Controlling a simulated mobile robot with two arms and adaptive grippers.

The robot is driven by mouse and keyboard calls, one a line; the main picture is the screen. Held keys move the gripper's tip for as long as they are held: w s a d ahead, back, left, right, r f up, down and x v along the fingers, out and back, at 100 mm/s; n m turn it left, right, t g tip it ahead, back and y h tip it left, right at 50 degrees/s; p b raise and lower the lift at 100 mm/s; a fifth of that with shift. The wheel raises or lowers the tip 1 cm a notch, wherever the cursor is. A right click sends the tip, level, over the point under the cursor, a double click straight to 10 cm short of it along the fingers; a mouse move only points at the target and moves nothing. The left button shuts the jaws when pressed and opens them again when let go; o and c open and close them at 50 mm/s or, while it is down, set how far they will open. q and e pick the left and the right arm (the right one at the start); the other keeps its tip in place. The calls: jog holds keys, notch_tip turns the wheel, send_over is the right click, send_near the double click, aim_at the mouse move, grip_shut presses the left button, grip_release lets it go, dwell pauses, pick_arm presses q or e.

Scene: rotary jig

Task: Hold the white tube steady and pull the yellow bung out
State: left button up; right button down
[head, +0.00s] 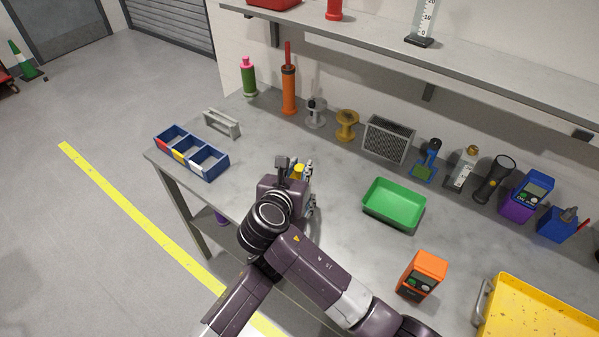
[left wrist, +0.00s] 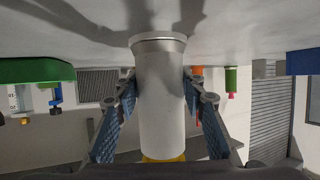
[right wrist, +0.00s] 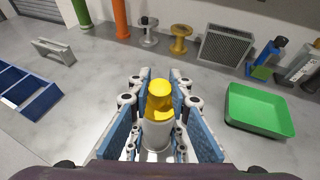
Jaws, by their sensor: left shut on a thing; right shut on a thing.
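The white tube (left wrist: 161,95) stands upright on the grey table, its base ring touching the top; the left wrist view shows it upside down. My left gripper (left wrist: 160,92) is shut on the tube, with a blue-padded finger on each side. The yellow bung (right wrist: 160,98) is at the tube's upper end, and it also shows in the head view (head: 299,169). My right gripper (right wrist: 160,90) is shut on the bung, its fingers on both sides. In the head view my right wrist hides most of the tube and my left gripper.
A green tray (head: 394,205) lies to the right, with an orange device (head: 421,276) in front of it. A blue bin (head: 192,154) and a grey bracket (head: 221,124) are to the left. Spools, bottles and a mesh box (head: 388,140) line the back wall.

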aim_at(299, 167)
notch_tip(299, 167, up, 9)
jog(key=shift+f, duration=0.1)
pick_arm(q)
jog(key=o, duration=1.4)
jog(key=shift+c, duration=0.2)
jog(key=v, duration=1.2)
jog(key=shift+s+a+f, duration=0.1)
